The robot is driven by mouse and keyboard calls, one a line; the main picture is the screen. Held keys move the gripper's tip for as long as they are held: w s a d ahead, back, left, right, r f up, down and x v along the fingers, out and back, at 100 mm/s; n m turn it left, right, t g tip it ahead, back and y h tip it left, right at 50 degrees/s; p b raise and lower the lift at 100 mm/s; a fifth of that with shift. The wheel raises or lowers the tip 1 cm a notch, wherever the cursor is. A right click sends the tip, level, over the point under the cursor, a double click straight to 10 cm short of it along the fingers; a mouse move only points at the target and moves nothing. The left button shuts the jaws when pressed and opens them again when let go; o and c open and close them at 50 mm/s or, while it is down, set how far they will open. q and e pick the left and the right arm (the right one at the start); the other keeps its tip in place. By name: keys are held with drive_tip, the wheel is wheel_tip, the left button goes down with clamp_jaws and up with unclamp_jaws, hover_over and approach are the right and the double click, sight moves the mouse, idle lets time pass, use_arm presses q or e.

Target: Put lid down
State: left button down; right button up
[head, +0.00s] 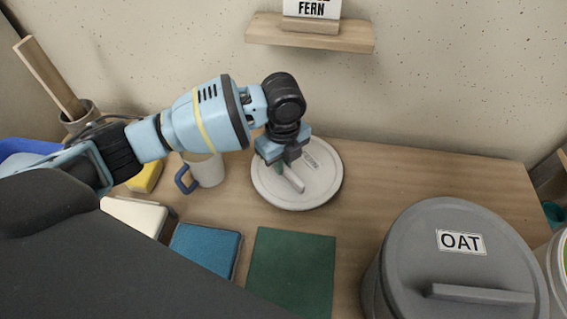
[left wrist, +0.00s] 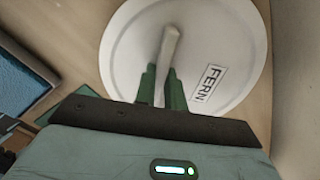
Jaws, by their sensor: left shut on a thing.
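A round white lid (head: 322,183) with a bar handle is at the back middle of the wooden table (head: 440,175). The lid (left wrist: 225,35) fills much of the left wrist view, with a label reading FERN. My left gripper (head: 288,167) is over the lid and shut on its bar handle; in the left wrist view its green fingers (left wrist: 161,88) stand on either side of the handle. The lid looks flat and at or close to the tabletop; I cannot tell whether it touches. My right gripper is not in view.
A grey bucket with an OAT lid (head: 420,240) stands at the front right. A white mug (head: 209,170) with a blue handle is left of the lid. A green mat (head: 290,268) and a blue pad (head: 205,250) lie in front. A wall shelf (head: 345,40) holds a FERN sign.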

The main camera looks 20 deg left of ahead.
use_arm(q)
drive_tip(key=shift+f, duration=0.2)
drive_tip(key=shift+f, duration=0.15)
drive_tip(key=c, duration=1.5)
unclamp_jaws()
drive_tip(key=shift+r+p, duration=1)
drive_tip(key=shift+r, duration=5.15)
